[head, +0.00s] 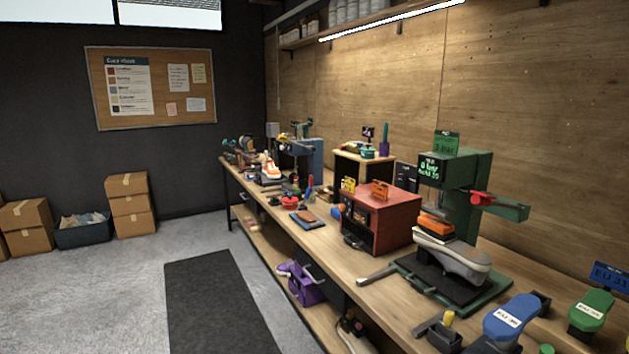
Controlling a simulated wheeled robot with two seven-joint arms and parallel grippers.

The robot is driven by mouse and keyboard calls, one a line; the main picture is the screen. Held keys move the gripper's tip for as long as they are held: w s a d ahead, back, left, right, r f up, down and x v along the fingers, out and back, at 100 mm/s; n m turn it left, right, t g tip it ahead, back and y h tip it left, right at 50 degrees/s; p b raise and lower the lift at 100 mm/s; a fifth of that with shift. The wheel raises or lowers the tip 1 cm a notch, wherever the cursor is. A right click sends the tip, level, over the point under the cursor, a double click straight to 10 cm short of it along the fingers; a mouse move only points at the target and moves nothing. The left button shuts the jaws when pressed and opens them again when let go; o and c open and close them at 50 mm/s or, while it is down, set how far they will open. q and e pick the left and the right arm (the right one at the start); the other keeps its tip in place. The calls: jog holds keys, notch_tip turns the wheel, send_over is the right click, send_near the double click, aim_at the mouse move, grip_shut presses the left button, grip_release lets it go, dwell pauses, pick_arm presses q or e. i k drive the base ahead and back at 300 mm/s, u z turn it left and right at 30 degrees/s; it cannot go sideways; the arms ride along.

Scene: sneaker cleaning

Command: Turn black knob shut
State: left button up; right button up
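I cannot clearly make out a black knob in the head view. A red cabinet (386,222) stands on the workbench, its dark front details too small to tell apart. A green press (463,205) stands to its right, with a dark screen showing green text and a red part (481,198) on its arm. A grey and orange shoe (450,255) sits on the press's black pad. Neither of my grippers is in view.
The long wooden workbench (345,268) runs along the right wall, crowded with tools and shoes. Blue (511,317) and green (591,312) foot-shaped forms lie at its near end. A dark mat (210,305) lies on the open floor. Cardboard boxes (130,205) stand at the left.

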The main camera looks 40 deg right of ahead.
aim_at(401, 178)
jog(key=u, duration=0.15)
jog(key=i, duration=1.75)
jog(key=z, duration=4)
